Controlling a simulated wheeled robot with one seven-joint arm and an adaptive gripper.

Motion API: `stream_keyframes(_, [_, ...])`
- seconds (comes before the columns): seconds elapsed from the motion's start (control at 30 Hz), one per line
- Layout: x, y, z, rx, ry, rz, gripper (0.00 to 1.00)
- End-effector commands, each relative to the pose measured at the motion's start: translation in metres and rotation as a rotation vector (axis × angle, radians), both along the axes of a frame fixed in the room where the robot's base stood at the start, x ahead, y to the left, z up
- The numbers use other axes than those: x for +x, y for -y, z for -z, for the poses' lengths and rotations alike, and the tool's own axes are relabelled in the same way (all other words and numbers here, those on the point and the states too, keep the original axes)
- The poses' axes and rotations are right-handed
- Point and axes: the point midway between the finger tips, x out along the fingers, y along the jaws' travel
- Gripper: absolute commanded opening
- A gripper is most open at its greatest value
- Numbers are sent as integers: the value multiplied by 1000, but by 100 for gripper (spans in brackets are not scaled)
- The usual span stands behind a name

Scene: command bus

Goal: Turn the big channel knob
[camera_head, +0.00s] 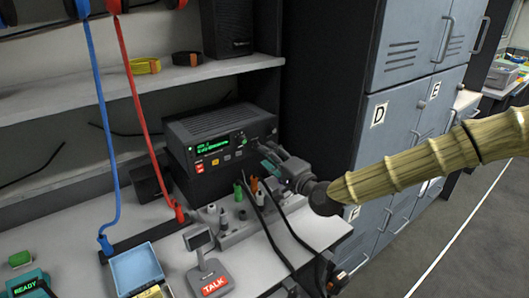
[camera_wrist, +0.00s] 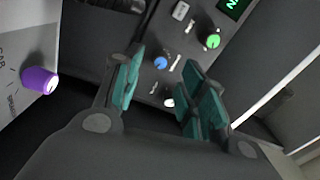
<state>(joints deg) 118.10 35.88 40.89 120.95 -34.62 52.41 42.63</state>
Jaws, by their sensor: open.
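A dark radio (camera_head: 225,140) with a lit green display stands on the desk, on top of another dark unit. In the wrist view its dark face shows a green knob (camera_wrist: 212,41), a blue knob (camera_wrist: 160,62) and a white knob (camera_wrist: 168,102). I cannot tell for certain which is the channel knob. My gripper (camera_head: 270,166) is in front of the radio's lower right. In the wrist view my gripper (camera_wrist: 163,88) has its teal pads apart with nothing held, and the blue and white knobs show in the gap between them. Contact with the panel is not visible.
A purple knob (camera_wrist: 40,80) sits on a light panel at the left of the wrist view. A TALK microphone (camera_head: 208,274) is on the desk. Grey lockers (camera_head: 400,110) rise at the right. Red and blue cords (camera_head: 133,85) hang left.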

Motion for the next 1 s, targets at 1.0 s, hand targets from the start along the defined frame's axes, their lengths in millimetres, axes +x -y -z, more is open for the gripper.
stream_keyframes(1.0, [-64, 47, 2, 1, 0, 2, 41])
